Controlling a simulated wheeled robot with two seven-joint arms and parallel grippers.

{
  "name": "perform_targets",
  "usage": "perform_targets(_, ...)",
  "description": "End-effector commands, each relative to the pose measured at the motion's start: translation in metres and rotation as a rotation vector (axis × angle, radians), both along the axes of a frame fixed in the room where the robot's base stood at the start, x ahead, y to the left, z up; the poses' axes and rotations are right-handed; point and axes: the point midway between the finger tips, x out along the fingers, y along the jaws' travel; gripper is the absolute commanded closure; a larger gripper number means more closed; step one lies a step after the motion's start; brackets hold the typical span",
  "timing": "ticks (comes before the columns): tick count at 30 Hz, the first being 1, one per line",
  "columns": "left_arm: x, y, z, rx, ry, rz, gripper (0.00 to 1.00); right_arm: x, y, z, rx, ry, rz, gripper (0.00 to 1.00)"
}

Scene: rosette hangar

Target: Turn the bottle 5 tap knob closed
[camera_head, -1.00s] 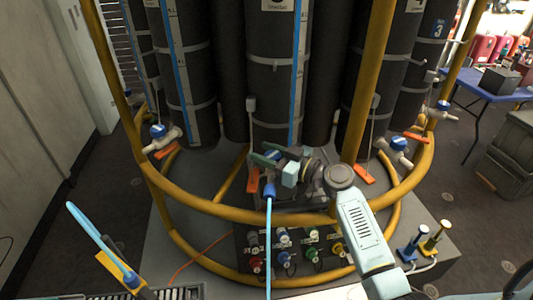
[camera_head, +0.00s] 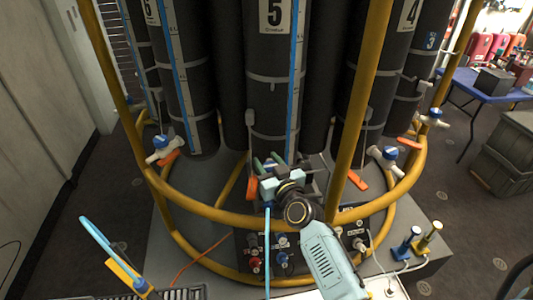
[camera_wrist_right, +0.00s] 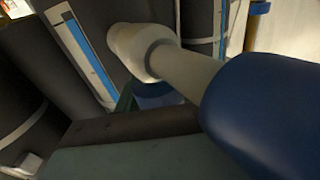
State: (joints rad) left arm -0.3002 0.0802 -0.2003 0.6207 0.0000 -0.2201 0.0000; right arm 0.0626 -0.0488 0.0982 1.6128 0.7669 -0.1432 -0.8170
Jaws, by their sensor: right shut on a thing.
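Bottle 5 (camera_head: 268,60) is the dark cylinder with the "5" label, standing in the middle behind the yellow rail. My right gripper (camera_head: 266,168) is at its foot, shut on the blue tap knob, which the fingers mostly hide in the head view. In the right wrist view the blue knob (camera_wrist_right: 155,95) shows partly beyond the dark fingers, below the white tap body (camera_wrist_right: 145,50). A larger blue connector (camera_wrist_right: 265,110) fills the right side there. A light blue hose (camera_head: 267,240) hangs down below the tap. My left gripper is not in view.
Curved yellow rails (camera_head: 205,212) pass in front of the taps. Neighbouring taps with blue knobs stand at left (camera_head: 161,142) and right (camera_head: 389,153). Orange paddles hang near the bottles. A panel with coloured connectors (camera_head: 284,259) is below. A blue table (camera_head: 485,85) stands at far right.

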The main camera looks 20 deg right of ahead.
Motion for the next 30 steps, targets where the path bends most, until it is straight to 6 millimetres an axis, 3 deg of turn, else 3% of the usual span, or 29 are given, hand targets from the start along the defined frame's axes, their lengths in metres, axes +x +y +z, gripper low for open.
perform_targets(1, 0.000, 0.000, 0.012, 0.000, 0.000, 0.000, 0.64, 0.000, 0.001, 0.004, 0.006, 0.004, -0.032, 0.84)
perform_targets(9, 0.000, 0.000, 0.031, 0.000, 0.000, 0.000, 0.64, 0.000, -0.002, 0.002, 0.003, 0.003, -0.160, 0.84)
perform_targets(28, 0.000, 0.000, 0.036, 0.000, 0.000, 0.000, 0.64, 0.000, -0.004, -0.001, 0.001, 0.002, -0.207, 0.84)
perform_targets(29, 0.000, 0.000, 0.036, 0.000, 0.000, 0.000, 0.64, 0.000, -0.004, -0.001, 0.001, 0.002, -0.206, 0.57)
perform_targets(30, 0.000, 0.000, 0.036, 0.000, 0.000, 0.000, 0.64, 0.000, -0.004, -0.001, 0.001, 0.002, -0.206, 0.52)
